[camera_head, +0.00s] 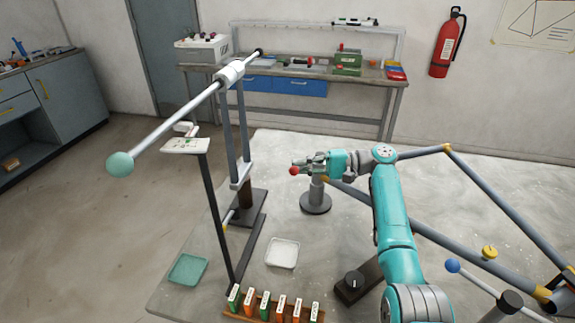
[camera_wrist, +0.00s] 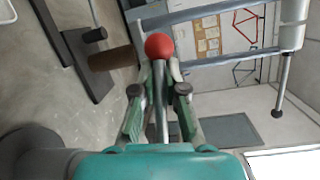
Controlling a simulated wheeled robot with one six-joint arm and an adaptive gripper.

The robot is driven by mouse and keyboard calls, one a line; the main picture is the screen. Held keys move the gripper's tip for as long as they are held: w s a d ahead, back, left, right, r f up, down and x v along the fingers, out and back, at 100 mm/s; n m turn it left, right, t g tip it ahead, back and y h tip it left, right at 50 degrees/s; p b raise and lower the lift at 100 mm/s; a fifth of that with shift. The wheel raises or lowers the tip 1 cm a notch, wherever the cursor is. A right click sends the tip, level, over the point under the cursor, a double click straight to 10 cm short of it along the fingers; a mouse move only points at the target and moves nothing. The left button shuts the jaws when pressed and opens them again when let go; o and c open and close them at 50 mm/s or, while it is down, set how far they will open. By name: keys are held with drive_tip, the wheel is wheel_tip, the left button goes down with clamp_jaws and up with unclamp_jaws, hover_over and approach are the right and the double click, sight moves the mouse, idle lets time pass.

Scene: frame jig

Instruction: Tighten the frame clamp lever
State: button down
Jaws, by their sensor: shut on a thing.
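The lever has a red ball knob (camera_head: 294,170) and a thin grey rod. It sits by the top of a round grey stand (camera_head: 316,200) on the bench. My gripper (camera_head: 308,164) is at the lever, with the red knob just past its fingertips. In the wrist view the red knob (camera_wrist: 158,46) stands beyond the tips and the rod (camera_wrist: 161,110) runs back between the fingers of my gripper (camera_wrist: 160,72). The fingers are shut on the rod. The lever's pivot is hidden by my gripper.
Blue-grey frame tubes (camera_head: 500,195) lie to the right, near a blue-ball lever (camera_head: 453,266) and a yellow knob (camera_head: 489,252). A white tray (camera_head: 283,266) and upright labelled blocks (camera_head: 265,304) stand in front.

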drive_tip(key=shift+s+d+n+g+h, duration=0.2)
drive_tip(key=shift+s+d+n+g, duration=0.15)
drive_tip(key=shift+n+g, duration=0.45)
drive_tip(key=shift+s+d+n+g+h, duration=0.2)
drive_tip(key=shift+d+n+g, duration=0.25)
drive_tip(key=shift+g, duration=0.65)
drive_tip(key=shift+s+n+g, duration=0.1)
drive_tip(key=shift+n+g, duration=0.25)
drive_tip(key=shift+g, duration=0.15)
drive_tip(key=c, duration=1.2)
unclamp_jaws()
drive_tip(key=shift+d, duration=0.1)
